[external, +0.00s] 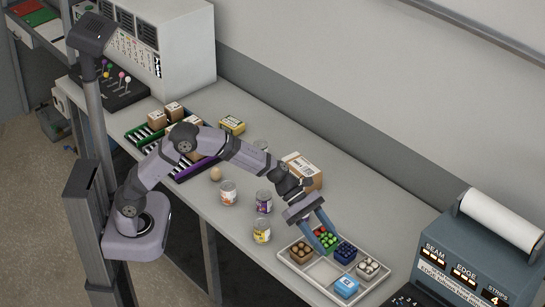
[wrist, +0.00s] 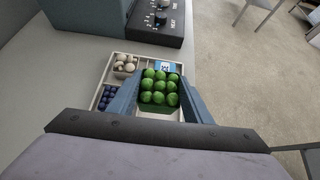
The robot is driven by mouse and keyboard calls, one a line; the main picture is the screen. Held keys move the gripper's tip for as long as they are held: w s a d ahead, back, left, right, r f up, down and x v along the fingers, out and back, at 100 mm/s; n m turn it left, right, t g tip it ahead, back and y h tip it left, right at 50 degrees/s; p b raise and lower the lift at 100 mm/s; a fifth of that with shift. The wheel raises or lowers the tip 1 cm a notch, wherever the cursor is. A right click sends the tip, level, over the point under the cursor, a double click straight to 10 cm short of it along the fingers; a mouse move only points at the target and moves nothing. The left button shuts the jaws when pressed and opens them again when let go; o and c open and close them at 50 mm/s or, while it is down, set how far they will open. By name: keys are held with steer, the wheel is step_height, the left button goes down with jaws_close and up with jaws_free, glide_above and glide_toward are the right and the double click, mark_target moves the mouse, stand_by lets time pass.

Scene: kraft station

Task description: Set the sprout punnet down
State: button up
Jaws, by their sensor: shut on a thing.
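My gripper (external: 326,238) is shut on the sprout punnet (external: 329,241), a small dark tub of round green sprouts. In the wrist view the punnet (wrist: 159,92) sits upright between the two blue fingers. It is over the pale compartment tray (external: 311,284). Whether its base touches the tray is hidden. Inside the tray are a punnet of brown items (external: 301,252), red items (external: 319,231) partly hidden behind the gripper, a dark blue berry punnet (external: 345,251), a white mushroom punnet (external: 367,268) and a blue-and-white box (external: 346,287). A front middle compartment (external: 322,271) looks bare.
A teal label machine (external: 480,250) stands right of the tray. Jars (external: 262,231) stand left of the tray, with a cardboard box (external: 302,170) behind. Racks with parcels (external: 173,112) are at the far left. The bench's back strip is mostly clear.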

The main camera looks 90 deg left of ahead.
steer(key=s+a+r+n+t+y, duration=0.1)
steer(key=s+a+r+n+y, duration=0.2)
steer(key=a, duration=0.8)
steer(key=s+a+r+n+t+y, duration=0.1)
steer(key=s+a+n+y, duration=0.3)
steer(key=a, duration=0.7)
steer(key=s+a+r+n+t+y, duration=0.15)
steer(key=s+a, duration=0.25)
steer(key=a, duration=0.7)
steer(key=s+a+n+g+y, duration=0.2)
steer(key=s+a+n+y, duration=0.3)
steer(key=s+a, duration=0.8)
steer(key=s+a+n+g+y, duration=0.2)
steer(key=s+n+g+y, duration=0.3)
steer(key=s, duration=3.1)
steer(key=n+g, duration=0.2)
steer(key=n, duration=0.4)
steer(key=shift+a+f+g, duration=0.15)
steer(key=shift+f+g, duration=0.2)
steer(key=shift+f, duration=0.05)
steer(key=shift+w, duration=0.15)
